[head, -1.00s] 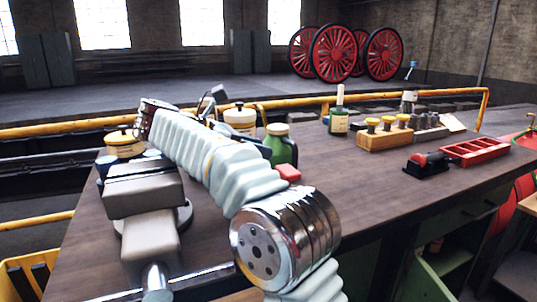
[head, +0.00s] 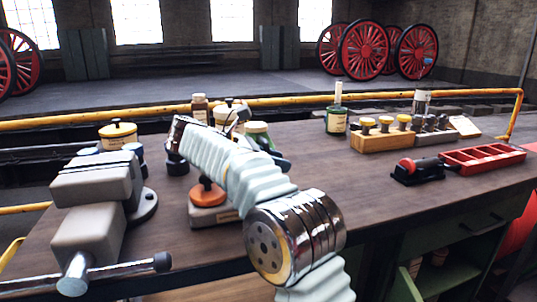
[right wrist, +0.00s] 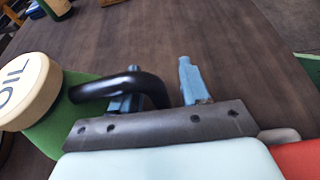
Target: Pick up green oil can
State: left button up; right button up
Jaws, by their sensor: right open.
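The green oil can (head: 265,142) stands on the bench in the head view, largely hidden behind my right arm. In the right wrist view the green oil can (right wrist: 45,133) is at the left edge, with a cream lid marked OIL and a curved black handle. My right gripper (right wrist: 157,82) is open beside the can. Part of the black handle reaches across the near finger into the space between the two fingers. The fingers are not closed on it. My left gripper is out of view.
A grey bench vise (head: 98,195) stands at the left. An orange-knobbed item (head: 207,193) sits just left of my arm. A green bottle (head: 336,122), a wooden block (head: 384,140) with yellow knobs and a red tray (head: 482,158) stand to the right. The bench between is clear.

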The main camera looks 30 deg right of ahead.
jog(key=shift+a, duration=0.15)
grip_shut()
jog(key=shift+r, duration=0.15)
